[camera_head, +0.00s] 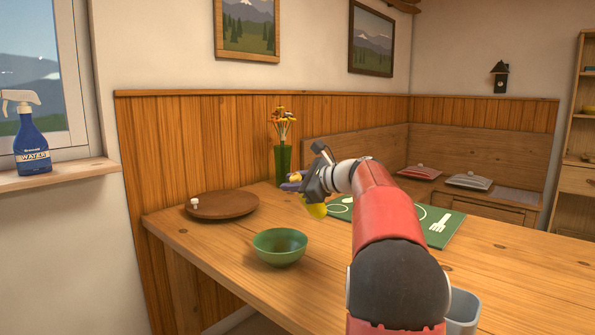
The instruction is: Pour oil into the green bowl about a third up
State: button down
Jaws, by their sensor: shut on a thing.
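The green bowl (280,257) stands upright on the wooden table. Its visible inside is plain green, and I see no oil in it. My gripper (301,188) is above the table, up and to the right of the bowl and apart from it. It is shut on a yellow thing (316,210), likely the oil bottle. The yellow shows below the gripper and a little at its upper left. The gripper hides most of this thing, so I cannot tell its tilt well.
A round brown wooden board (222,207) lies left of the bowl. A green vase with flowers (283,160) stands behind my gripper. A green placemat (437,228) lies to the right, partly behind my arm. A grey container (463,308) stands at the front right.

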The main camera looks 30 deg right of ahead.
notch_tip(320, 180, down, 5)
jog(key=n+h+b, duration=0.3)
jog(key=n+b, duration=0.1)
jog(key=shift+f+g, duration=0.15)
jog(key=shift+g, duration=0.15)
jog(key=shift+s+n+h+b, duration=0.1)
jog(key=shift+n+h+b, duration=0.2)
jog(key=shift+n+b, duration=0.4)
